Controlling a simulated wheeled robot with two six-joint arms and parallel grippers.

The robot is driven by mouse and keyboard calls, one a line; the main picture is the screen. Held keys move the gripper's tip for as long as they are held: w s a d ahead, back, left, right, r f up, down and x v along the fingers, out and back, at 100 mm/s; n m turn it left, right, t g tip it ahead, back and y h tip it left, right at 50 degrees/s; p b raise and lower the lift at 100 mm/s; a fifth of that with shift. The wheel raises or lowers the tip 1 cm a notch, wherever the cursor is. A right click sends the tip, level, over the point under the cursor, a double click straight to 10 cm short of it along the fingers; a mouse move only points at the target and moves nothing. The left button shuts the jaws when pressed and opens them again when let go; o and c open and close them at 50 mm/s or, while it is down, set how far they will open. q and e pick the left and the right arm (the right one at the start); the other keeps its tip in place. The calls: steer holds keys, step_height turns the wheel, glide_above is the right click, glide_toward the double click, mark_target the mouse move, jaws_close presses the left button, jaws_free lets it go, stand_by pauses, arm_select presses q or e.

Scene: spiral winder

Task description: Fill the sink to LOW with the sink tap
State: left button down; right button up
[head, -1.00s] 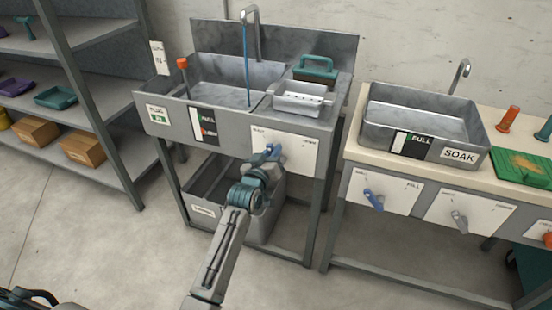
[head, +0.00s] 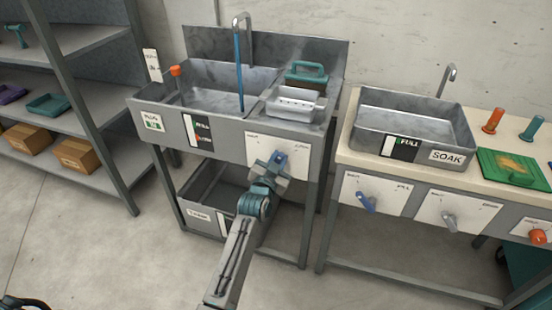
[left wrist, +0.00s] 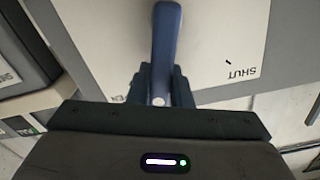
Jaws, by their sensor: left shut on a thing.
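The sink (head: 150,100) is a grey metal basin on a stand, left of centre in the head view. A blue stream of water (head: 239,75) runs from its tap spout (head: 240,18) into it. A gauge (head: 197,133) with a FULL mark and a red lower mark is on the front; I cannot read the level. My left gripper (head: 272,165) is shut on the blue tap lever (head: 280,157) on the white panel (head: 297,150). The left wrist view shows the lever (left wrist: 166,35) between the fingers (left wrist: 159,88).
A red-topped plug handle (head: 176,72) stands in the sink's left part. A soak sink (head: 372,120) with its own levers stands on the bench to the right. A bin (head: 199,214) is under the sink, and a shelf with boxes is at left.

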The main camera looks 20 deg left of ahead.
arm_select(q)
steer(key=shift+d+f, duration=0.1)
stand_by(0.4)
steer(key=c, duration=1.3)
jaws_free()
steer(key=shift+s, duration=0.1)
arm_select(e)
steer(key=shift+f, duration=0.1)
arm_select(q)
steer(key=s, duration=1)
steer(key=shift+s+a, duration=0.2)
steer(key=shift+s, duration=0.1)
arm_select(e)
steer(key=shift+v, duration=0.9)
